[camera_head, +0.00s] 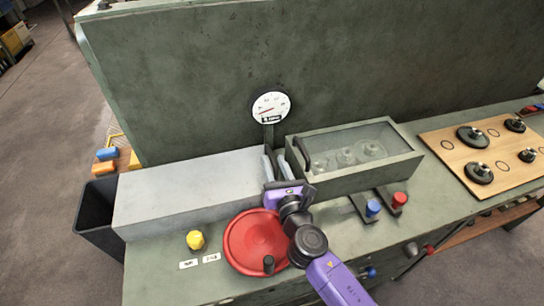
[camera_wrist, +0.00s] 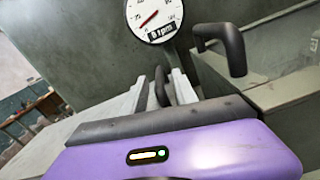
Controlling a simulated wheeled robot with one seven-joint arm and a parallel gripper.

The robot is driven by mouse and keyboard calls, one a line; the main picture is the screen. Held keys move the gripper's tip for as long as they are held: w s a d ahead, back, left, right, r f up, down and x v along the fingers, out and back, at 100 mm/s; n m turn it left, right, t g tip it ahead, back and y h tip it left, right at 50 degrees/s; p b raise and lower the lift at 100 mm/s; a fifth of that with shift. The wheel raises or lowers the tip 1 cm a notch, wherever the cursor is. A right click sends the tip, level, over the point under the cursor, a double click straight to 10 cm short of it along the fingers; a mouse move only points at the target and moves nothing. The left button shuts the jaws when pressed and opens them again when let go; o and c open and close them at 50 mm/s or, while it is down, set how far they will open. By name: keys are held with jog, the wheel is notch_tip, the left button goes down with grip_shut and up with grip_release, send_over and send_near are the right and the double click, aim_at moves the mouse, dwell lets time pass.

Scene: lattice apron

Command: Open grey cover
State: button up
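The grey cover (camera_head: 190,192) is a long light-grey box shape on the left of the bench, and it looks shut. My gripper (camera_head: 273,164) is at its right end, between it and the glass-topped box. In the wrist view my gripper (camera_wrist: 164,88) has its two pale fingers apart. A dark handle-like bar (camera_wrist: 161,86) shows between them; I cannot tell whether they touch it. The lower part of the fingers and the cover's right end are partly hidden by my purple gripper body.
The glass-topped green box (camera_head: 400,169) with a black handle (camera_wrist: 234,50) stands close on the right. A round gauge (camera_head: 270,108) is behind. A red handwheel (camera_head: 250,238) and yellow knob (camera_head: 195,240) are in front. A wooden board (camera_head: 455,150) lies far right.

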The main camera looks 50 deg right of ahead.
jog(key=shift+x, duration=0.9)
jog(key=shift+c, duration=0.4)
grip_shut()
jog(key=shift+w+a, duration=0.1)
jog(key=shift+a, duration=0.1)
